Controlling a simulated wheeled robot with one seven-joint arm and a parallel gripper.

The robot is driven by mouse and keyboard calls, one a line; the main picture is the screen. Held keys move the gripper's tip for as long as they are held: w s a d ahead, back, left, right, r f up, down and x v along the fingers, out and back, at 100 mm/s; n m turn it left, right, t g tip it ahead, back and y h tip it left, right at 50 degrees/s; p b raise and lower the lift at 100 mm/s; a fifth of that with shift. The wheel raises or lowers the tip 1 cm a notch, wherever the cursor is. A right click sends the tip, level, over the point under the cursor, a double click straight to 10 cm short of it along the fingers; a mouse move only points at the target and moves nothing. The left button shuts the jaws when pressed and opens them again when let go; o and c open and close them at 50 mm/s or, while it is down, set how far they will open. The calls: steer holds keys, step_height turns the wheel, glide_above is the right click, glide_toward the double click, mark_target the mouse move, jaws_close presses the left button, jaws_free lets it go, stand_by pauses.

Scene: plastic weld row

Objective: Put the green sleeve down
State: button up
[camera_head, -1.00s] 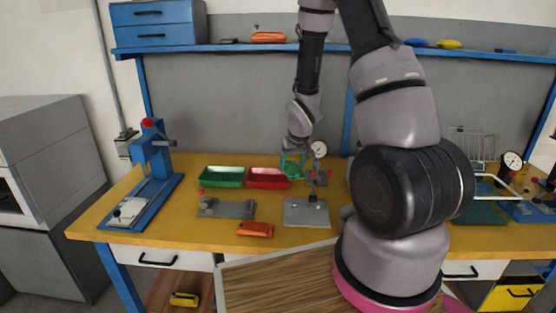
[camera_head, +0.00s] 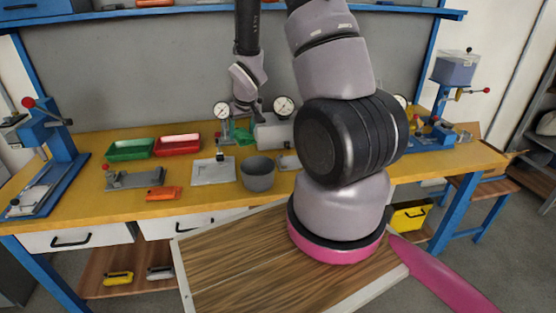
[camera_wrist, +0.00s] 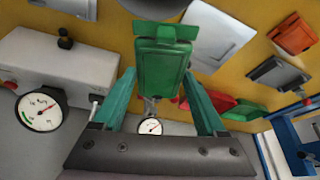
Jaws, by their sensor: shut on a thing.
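The green sleeve (camera_wrist: 163,60) is between the two teal fingers of my gripper (camera_wrist: 160,95), in the wrist view. My gripper is shut on it. In the head view the gripper end (camera_head: 243,138) shows small and green over the back of the yellow bench (camera_head: 330,165), between two dial gauges. The sleeve cannot be told apart from the fingers there. I cannot tell whether it touches the bench.
A grey bowl (camera_head: 258,176), a grey plate (camera_head: 213,172) and an orange case (camera_head: 163,193) stand in front. Red (camera_head: 178,145) and green (camera_head: 130,150) trays are left. A white gauge box (camera_head: 273,135) stands close right. Bare bench shows around the plate.

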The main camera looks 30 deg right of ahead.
steer(key=w+d+f+m, duration=0.1)
steer(key=d+f, duration=0.1)
steer(key=f, duration=0.1)
steer(key=w+d+f+m, duration=0.1)
steer(key=d+f, duration=0.1)
steer(key=f, duration=0.1)
steer(key=w+d+f+m+h, duration=0.1)
steer(key=d+f, duration=0.2)
steer(key=shift+d, duration=0.1)
steer(key=shift+w+f, duration=0.1)
steer(key=shift+f, duration=2.3)
steer(key=o, duration=1.3)
steer(key=shift+f, duration=0.15)
